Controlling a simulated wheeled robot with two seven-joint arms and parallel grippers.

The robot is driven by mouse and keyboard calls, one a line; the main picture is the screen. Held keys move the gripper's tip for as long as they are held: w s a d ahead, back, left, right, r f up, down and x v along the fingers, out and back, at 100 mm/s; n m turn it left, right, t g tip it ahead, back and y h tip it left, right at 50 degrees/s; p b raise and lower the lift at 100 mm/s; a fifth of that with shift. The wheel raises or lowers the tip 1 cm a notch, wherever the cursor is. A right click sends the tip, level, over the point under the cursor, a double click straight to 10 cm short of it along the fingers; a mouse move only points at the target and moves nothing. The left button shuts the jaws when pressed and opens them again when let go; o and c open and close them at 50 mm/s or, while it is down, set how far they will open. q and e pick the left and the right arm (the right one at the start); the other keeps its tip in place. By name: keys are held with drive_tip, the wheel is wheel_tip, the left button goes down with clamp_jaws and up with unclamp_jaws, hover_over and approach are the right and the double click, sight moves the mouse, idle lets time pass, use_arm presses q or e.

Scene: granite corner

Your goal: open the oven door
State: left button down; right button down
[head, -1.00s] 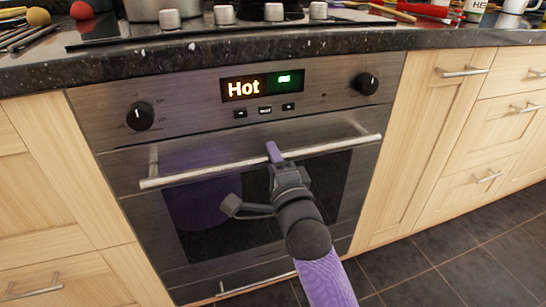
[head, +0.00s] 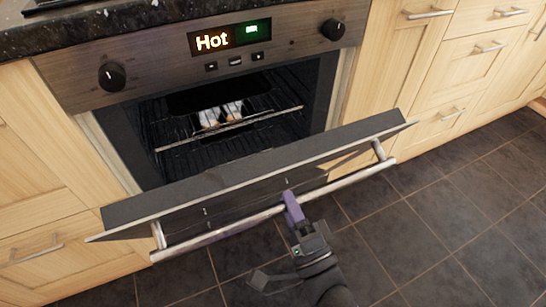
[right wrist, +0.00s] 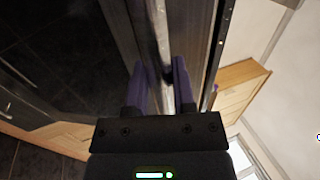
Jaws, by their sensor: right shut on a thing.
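The oven (head: 90,90) is built under the counter, with a steel front panel and a lit display reading "Hot". Its door (head: 250,175) is tilted well out and down, and the dark inside shows with wire racks and something pale on one rack. The door's bar handle (head: 345,183) runs along its outer face. My right gripper (head: 292,207) is shut on the handle near its middle. In the right wrist view its purple fingers (right wrist: 160,85) stand either side of the handle bar (right wrist: 160,40). My left gripper is not in view.
Wooden cabinets (head: 40,190) flank the oven on the left, and drawers (head: 440,70) with bar handles stand on the right. The dark tiled floor (head: 440,210) in front is clear. A dark granite counter edge (head: 120,22) runs above the oven.

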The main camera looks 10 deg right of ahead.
drive_tip(key=s+d+f, duration=0.1)
drive_tip(key=s+f, duration=0.3)
drive_tip(key=shift+s+b, duration=0.25)
drive_tip(key=shift+b, duration=0.2)
drive_tip(key=shift+d, duration=0.1)
